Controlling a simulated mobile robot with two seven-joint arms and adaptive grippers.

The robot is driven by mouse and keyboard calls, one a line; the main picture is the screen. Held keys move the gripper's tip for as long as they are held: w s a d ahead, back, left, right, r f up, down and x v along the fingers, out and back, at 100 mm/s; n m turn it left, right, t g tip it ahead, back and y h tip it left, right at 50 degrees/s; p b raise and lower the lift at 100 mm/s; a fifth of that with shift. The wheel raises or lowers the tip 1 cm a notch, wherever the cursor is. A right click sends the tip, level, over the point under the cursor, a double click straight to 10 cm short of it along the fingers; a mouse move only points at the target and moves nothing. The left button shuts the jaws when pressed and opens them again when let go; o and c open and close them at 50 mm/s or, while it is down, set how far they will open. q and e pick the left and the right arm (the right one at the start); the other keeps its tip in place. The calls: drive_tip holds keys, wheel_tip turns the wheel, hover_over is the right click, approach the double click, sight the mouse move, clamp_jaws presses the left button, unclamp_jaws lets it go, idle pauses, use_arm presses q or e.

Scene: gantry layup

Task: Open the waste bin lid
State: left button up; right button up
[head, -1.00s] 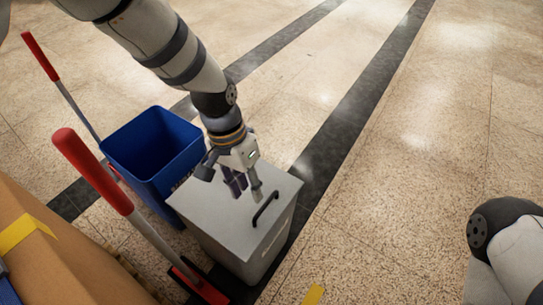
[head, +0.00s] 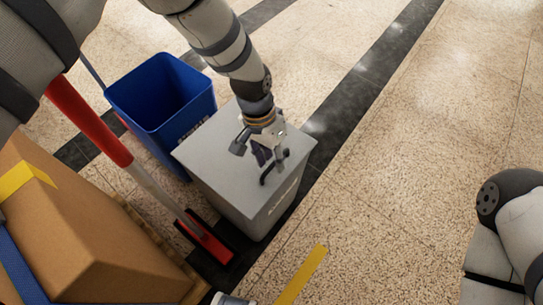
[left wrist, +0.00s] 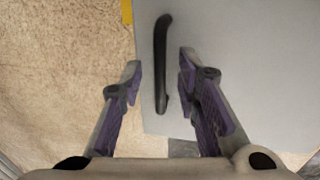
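The grey waste bin (head: 235,200) stands on the floor with its flat grey lid (head: 213,150) shut. A black bar handle (head: 276,166) is on the lid near its right edge. My left gripper (head: 266,160) is over the lid at the handle. In the left wrist view my left gripper (left wrist: 160,75) is open, its purple-padded fingers on either side of the black handle (left wrist: 161,65). Gaps show between the handle and both fingers. The lid also fills the right of that view (left wrist: 250,60). My right gripper is out of view.
A blue open bin (head: 160,95) stands right behind the grey one. A red-handled broom (head: 95,125) and a taped cardboard box (head: 95,235) are at left. Yellow tape (head: 302,275) marks the floor in front. The floor at right is clear.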

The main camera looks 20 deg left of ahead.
use_arm(q)
clamp_jaws()
